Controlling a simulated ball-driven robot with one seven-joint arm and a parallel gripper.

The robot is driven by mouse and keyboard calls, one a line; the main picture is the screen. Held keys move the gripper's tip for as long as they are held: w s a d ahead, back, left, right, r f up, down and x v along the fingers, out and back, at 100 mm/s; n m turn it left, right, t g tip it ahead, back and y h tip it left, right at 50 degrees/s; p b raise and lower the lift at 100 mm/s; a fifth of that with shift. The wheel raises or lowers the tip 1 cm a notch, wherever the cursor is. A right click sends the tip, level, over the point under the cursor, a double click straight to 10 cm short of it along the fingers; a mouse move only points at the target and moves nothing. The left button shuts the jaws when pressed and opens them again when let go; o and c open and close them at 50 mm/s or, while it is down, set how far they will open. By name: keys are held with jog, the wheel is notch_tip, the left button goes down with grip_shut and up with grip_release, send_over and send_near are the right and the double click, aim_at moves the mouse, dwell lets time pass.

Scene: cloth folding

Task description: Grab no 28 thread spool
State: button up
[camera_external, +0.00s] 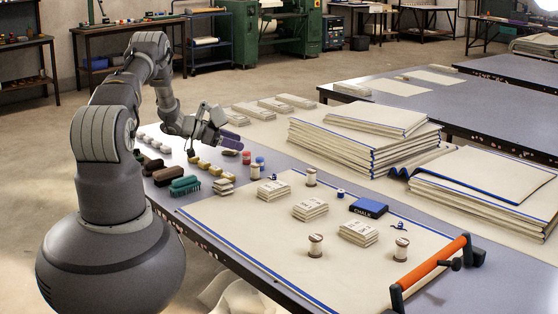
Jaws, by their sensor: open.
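Thread spools stand in several places, and no number can be read on any, so I cannot tell which is no 28. A pale spool (315,245) stands upright at the front of the cream cloth. Another pale spool (311,177) stands farther back. A small blue-and-white spool (340,194) is right of it. A red spool (246,157) and a blue spool (260,161) stand near the cloth's back left corner. My gripper (235,130) is open above the far left part of the table, behind the red spool and apart from the spools.
Stacked cloth bundles (309,208) and a blue chalk box (368,207) lie on the cloth. Brushes (184,186) and small blocks line the left edge. An orange-handled tool (430,262) lies at front right. Tall folded cloth stacks (355,150) fill the back right.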

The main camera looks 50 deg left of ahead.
jog(key=b, duration=0.2)
send_near(255, 172)
jog(key=w, duration=0.1)
jog(key=w+r, duration=0.1)
jog(key=w, duration=0.1)
jog(key=shift+w+a+r, duration=0.1)
jog(key=shift+r, duration=0.05)
jog(key=shift+f+b, duration=0.45)
jog(key=shift+f, duration=0.35)
jog(key=b+x, duration=0.1)
jog(key=x, duration=0.4)
jog(key=shift+r+b, duration=0.2)
jog(key=shift+b, duration=0.1)
jog(key=shift+r, duration=0.1)
jog(key=shift+c, duration=0.2)
jog(key=c, duration=1.1)
